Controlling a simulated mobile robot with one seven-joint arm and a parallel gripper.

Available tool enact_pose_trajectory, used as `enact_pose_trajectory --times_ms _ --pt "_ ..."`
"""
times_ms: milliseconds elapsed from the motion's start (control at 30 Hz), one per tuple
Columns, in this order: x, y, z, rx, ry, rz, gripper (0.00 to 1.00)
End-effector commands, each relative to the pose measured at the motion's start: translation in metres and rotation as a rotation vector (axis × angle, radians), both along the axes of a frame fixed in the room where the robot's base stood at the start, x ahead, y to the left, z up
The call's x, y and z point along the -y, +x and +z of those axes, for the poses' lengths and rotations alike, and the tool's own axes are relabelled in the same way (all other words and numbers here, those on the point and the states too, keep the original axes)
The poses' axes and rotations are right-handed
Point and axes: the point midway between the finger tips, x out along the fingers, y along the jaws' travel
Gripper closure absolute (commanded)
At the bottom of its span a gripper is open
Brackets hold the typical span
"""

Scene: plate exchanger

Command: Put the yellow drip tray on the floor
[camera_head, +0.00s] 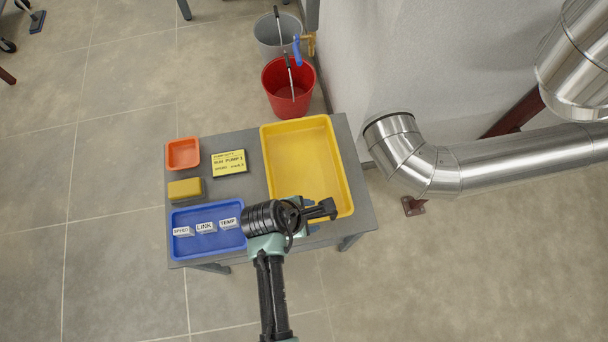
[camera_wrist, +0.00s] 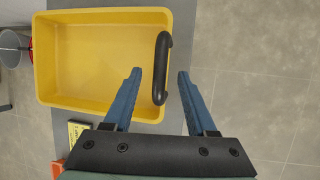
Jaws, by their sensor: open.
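The yellow drip tray (camera_head: 300,155) lies on the right side of the grey table, its long side running away from me. It appears empty. In the wrist view the tray (camera_wrist: 95,60) shows a black handle (camera_wrist: 161,95) at its near end. My gripper (camera_wrist: 160,74) is open, with one blue finger on each side of the handle in the picture. I cannot tell whether the fingers are low enough to be around it. In the head view my gripper (camera_head: 316,222) is over the tray's near end and hides part of it.
The grey table (camera_head: 249,205) also holds a blue tray (camera_head: 207,245) with labelled blocks, a yellow sponge-like block (camera_head: 185,188), a yellow sign (camera_head: 229,163) and an orange tray (camera_head: 182,154). Red (camera_head: 288,92) and grey buckets stand behind. A metal pipe (camera_head: 490,163) is right. The floor (camera_head: 460,260) near right is clear.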

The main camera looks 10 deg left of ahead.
Motion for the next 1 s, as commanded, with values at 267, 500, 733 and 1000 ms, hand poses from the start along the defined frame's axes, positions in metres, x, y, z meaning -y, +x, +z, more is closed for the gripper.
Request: enact_pose_trajectory --times_ms 267,500,733,1000 --pt "0.008 0.008 -0.022 -0.001 0.000 -0.003 0.43" --pt "0.018 0.017 -0.051 -0.001 0.001 -0.002 0.43" --pt "0.019 0.019 -0.054 0.000 0.001 -0.001 0.43" --pt "0.019 0.018 -0.054 0.000 0.001 -0.001 0.79"
